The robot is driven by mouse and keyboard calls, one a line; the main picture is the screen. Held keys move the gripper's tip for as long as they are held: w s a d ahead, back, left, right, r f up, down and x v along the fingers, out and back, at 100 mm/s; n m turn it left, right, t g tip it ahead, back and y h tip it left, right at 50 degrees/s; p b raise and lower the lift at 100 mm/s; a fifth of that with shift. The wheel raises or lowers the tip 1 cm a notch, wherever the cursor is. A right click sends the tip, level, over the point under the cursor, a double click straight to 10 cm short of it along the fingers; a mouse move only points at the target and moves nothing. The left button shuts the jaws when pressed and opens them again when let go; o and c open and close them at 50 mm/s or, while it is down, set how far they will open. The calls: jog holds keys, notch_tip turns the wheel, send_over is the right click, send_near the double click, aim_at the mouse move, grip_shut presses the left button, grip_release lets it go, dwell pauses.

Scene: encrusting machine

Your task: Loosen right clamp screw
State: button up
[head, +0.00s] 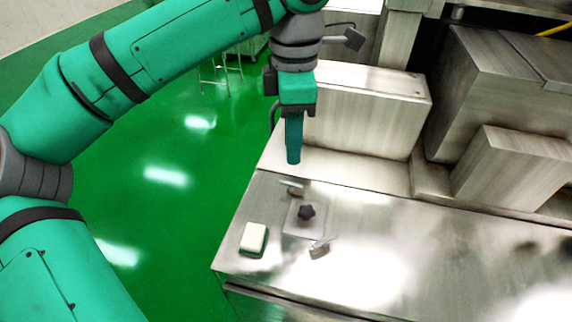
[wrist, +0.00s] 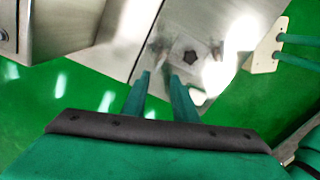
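A dark knob (head: 306,212) sits on a square metal plate (head: 292,226) on the steel table top. A small metal clamp (head: 291,187) lies at the plate's far edge, and a second clamp (head: 321,245) at its near right corner. Their screws are too small to make out. The dark knob also shows in the wrist view (wrist: 190,58), beyond my fingertips. My gripper (head: 293,160) points down above the table's left part, behind the far clamp in the head view. In the wrist view my gripper (wrist: 160,75) has its two fingers apart with nothing between them.
A white block (head: 253,238) lies at the table's left edge. A steel box (head: 365,115) stands behind my gripper, with larger machine housings (head: 515,165) at the right. The table top right of the clamps is clear. Green floor (head: 150,200) lies left.

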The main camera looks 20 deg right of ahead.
aim_at(289, 183)
jog(key=f, duration=0.9)
jog(key=shift+w+a+f, duration=0.1)
jog(key=shift+a+f, duration=0.15)
jog(key=shift+f, duration=0.05)
jog(key=shift+d+f, duration=0.3)
jog(key=shift+f, duration=0.05)
jog(key=shift+c, duration=0.2)
